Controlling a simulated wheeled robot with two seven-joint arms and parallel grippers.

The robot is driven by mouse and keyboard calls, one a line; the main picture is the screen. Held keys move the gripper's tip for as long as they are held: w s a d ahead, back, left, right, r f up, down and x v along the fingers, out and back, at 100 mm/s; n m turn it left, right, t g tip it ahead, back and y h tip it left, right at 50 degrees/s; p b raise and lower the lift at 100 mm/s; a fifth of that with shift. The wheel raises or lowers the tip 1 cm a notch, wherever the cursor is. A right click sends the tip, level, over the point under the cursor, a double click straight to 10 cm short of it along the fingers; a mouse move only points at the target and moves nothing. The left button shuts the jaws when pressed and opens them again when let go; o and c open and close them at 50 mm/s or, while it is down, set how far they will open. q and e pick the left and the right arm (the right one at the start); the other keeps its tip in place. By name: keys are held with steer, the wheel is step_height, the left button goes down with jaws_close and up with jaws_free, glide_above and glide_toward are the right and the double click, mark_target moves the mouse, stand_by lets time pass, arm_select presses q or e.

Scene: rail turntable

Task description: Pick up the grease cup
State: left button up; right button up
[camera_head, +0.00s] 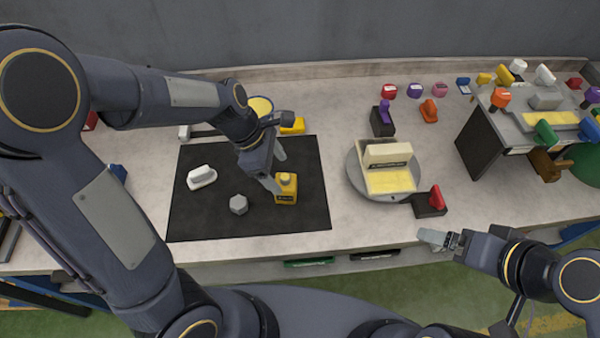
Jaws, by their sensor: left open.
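A yellow block-shaped container with a round raised top (287,190) stands on the black mat (205,225), near its right side. I cannot tell for certain which of the two is the grease cup. My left gripper (278,170) is open. Its fingers point down at the upper left of the yellow container, with one fingertip close to its side; contact cannot be told. My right gripper (434,237) is at the bench's front edge, far from both; its jaw gap is unclear.
A grey hex piece (239,204) and a white block (201,177) lie on the mat. Another yellow piece (293,126) lies behind it. A round turntable (364,182) carries a cream box (388,155). Coloured pieces and a dark stand (482,148) fill the right.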

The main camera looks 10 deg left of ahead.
mark_target(288, 185)
arm_select(q)
steer(key=x, duration=0.7)
steer(key=shift+w+a+f+b, duration=0.15)
steer(key=shift+f+b, duration=0.15)
steer(key=shift+f, duration=0.2)
steer(key=shift+c, duration=0.3)
steer(key=c, duration=1.1)
steer(key=shift+r, duration=0.15)
